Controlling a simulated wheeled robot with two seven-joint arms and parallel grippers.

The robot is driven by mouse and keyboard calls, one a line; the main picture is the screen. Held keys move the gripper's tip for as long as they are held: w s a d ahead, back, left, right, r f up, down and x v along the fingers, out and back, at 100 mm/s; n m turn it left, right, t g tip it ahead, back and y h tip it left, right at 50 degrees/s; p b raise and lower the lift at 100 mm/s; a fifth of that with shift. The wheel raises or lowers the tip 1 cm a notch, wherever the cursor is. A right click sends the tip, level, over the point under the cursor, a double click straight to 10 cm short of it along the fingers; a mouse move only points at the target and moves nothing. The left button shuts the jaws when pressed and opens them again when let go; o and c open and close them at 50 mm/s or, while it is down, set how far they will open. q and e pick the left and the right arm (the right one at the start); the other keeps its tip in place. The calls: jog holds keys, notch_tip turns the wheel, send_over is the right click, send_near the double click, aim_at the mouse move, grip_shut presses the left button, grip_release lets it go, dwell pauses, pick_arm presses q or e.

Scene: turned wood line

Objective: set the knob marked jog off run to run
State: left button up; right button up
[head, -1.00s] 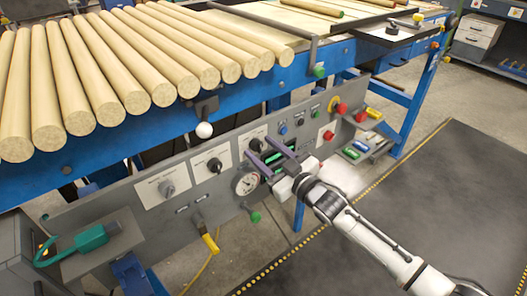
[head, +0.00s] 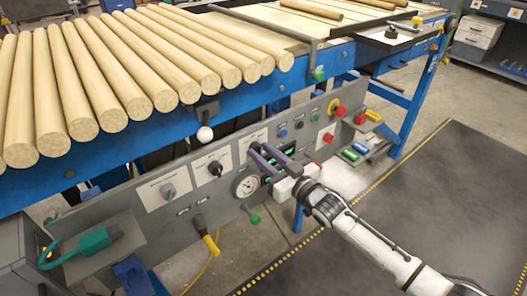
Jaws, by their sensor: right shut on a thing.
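The control panel (head: 225,207) hangs below the blue line frame, with a row of dark knobs on white label plates. My right gripper (head: 258,149) is at the third plate (head: 250,138) from the left, its two dark fingers closed in on the knob there. The fingers cover that knob, so its pointer cannot be seen. The print on the plates is too small to read. The left gripper is not in view.
Two other knobs (head: 168,190) (head: 215,168) and a gauge (head: 247,185) are left of the gripper. A red emergency button (head: 338,111) is to the right. Turned logs (head: 140,104) lie above. A white-knobbed lever (head: 205,133) juts out. The dark floor mat (head: 400,220) is clear.

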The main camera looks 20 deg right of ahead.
jog(key=m, duration=0.6)
jog(key=shift+f+p, duration=0.1)
jog(key=shift+p, duration=0.3)
dwell(0.3)
jog(key=o, duration=1.1)
jog(key=shift+c, duration=0.2)
jog(key=p+v, duration=0.1)
jog(key=v, duration=0.9)
jog(key=shift+s, duration=0.2)
jog(key=shift+d, duration=0.15)
